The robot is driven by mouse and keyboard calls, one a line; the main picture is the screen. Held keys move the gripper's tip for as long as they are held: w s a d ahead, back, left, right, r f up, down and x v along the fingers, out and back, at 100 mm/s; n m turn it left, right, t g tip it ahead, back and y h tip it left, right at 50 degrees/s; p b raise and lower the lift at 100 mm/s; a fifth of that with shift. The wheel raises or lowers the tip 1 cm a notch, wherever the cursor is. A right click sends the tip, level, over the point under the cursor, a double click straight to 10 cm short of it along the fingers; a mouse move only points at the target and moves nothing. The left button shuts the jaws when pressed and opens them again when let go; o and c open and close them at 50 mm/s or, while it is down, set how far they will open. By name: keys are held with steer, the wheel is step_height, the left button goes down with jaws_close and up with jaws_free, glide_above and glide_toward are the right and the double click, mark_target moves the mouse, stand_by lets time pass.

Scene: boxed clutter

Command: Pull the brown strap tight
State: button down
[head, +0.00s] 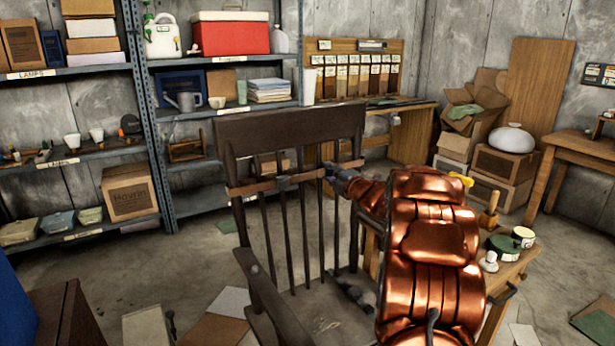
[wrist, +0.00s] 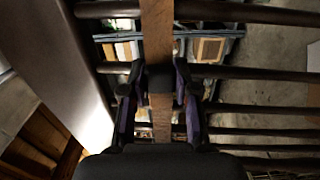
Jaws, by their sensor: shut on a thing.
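The brown strap (head: 253,187) runs across the spindles of a dark wooden chair (head: 290,130), below its top rail. My gripper (head: 335,173) is at the right part of the strap, at the end of my copper-coloured arm, which hides part of the chair's right side. In the wrist view the strap (wrist: 157,35) runs down between the fingers of my gripper (wrist: 160,100), which are shut on it. A dark band crosses the strap there. The strap's loose end cannot be made out.
The chair's spindles (wrist: 265,106) and its wide top rail (wrist: 65,60) lie close around the gripper. A small wooden table (head: 515,265) with jars and tools stands right of my arm. Shelves (head: 150,110) line the back wall. Cardboard pieces (head: 215,330) lie on the floor.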

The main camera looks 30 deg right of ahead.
mark_target(332, 172)
steer(key=shift+s+d+r, duration=0.1)
steer(key=shift+d, duration=0.3)
steer(key=shift+a, duration=0.15)
stand_by(0.4)
steer(key=c, duration=1)
jaws_free()
steer(key=shift+a, duration=0.1)
steer(key=shift+o, duration=0.2)
steer(key=shift+s+a+b, duration=0.15)
steer(key=shift+s+b, duration=0.8)
steer(key=shift+s, duration=1.85)
steer(key=shift+s+a, duration=0.1)
steer(key=shift+s, duration=1)
